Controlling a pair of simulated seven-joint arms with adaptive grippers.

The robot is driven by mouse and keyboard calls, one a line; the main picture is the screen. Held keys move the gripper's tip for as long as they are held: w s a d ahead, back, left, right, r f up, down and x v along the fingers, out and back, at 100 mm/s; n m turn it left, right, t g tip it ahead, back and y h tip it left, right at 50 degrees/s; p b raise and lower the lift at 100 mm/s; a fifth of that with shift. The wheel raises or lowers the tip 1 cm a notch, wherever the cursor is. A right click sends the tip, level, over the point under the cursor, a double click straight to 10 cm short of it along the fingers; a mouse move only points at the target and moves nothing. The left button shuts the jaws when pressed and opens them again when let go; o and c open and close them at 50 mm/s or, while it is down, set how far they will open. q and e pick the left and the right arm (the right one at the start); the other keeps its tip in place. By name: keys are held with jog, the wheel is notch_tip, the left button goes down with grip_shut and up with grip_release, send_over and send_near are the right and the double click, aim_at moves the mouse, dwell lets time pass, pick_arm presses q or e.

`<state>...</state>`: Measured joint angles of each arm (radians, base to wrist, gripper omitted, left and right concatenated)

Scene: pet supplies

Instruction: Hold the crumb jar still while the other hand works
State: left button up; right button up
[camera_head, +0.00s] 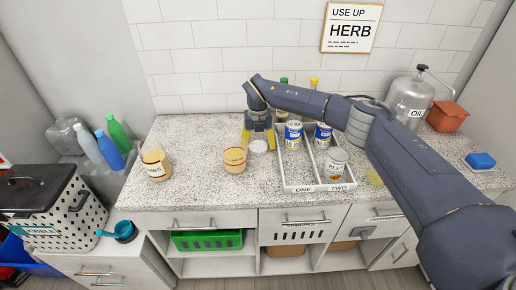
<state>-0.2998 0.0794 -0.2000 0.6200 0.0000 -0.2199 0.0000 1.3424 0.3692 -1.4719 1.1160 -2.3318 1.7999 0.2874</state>
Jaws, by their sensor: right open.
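A jar with a cream and brown body (156,166) stands at the left of the speckled counter; its partly readable label ends in "MBS", so it looks like the crumb jar. My right gripper (258,141) is open, pointing down with its yellow fingers spread, well to the right of that jar. A small white round thing (258,147) lies on the counter just below or between the fingers; I cannot tell if they touch it. A yellowish tub with a red-marked label (235,160) stands just left of the gripper. My left gripper is not in view.
A white divided tray (309,187), marked ONE and TWO, holds several cans and bottles right of the gripper. The front left counter is clear.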

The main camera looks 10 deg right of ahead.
jog(key=shift+o, duration=0.2)
jog(key=c, duration=0.8)
jog(key=shift+r, duration=0.1)
notch_tip(320, 180, up, 20)
jog(key=shift+f, duration=0.1)
dwell(0.4)
